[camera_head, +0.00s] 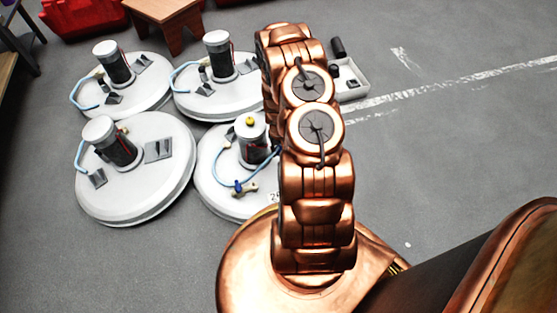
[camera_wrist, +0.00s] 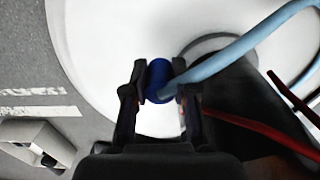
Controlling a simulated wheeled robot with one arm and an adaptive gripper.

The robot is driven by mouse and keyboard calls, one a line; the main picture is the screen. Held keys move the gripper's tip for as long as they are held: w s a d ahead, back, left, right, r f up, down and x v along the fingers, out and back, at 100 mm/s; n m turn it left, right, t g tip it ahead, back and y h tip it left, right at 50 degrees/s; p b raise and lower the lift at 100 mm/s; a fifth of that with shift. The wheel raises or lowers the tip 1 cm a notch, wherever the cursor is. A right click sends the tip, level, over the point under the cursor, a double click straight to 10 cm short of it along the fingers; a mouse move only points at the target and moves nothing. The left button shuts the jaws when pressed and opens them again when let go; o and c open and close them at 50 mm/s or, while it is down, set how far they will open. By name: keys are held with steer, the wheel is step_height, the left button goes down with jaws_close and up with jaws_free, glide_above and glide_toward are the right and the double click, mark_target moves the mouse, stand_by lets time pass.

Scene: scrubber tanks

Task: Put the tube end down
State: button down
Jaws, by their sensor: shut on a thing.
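My gripper (camera_wrist: 158,98) is shut on the dark blue tube end (camera_wrist: 157,74) in the wrist view, one finger on each side of it. A light blue tube (camera_wrist: 236,50) runs from it to the upper right. Behind it is a white round tank lid (camera_wrist: 90,40); I cannot tell the gap between them. In the head view my arm hides the gripper. The near right tank (camera_head: 215,192) there carries a light blue tube, a blue fitting (camera_head: 238,187) with a brass-coloured part, and a dark cylinder with a yellow knob (camera_head: 250,121).
Three similar tanks stand beside it: near left (camera_head: 140,200), far left (camera_head: 150,100) and far right (camera_head: 195,104). A small grey tray (camera_head: 352,88) lies on the floor right of my arm. A red tube (camera_wrist: 250,130) passes close to the gripper. The floor at right is mostly clear.

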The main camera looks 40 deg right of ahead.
steer(key=shift+f+b, duration=0.95)
steer(key=shift+f, duration=2.15)
steer(key=shift+f, duration=0.15)
steer(key=c, duration=0.9)
jaws_free()
step_height(320, 180, up, 12)
steer(key=p, duration=0.4)
steer(key=shift+s, duration=0.1)
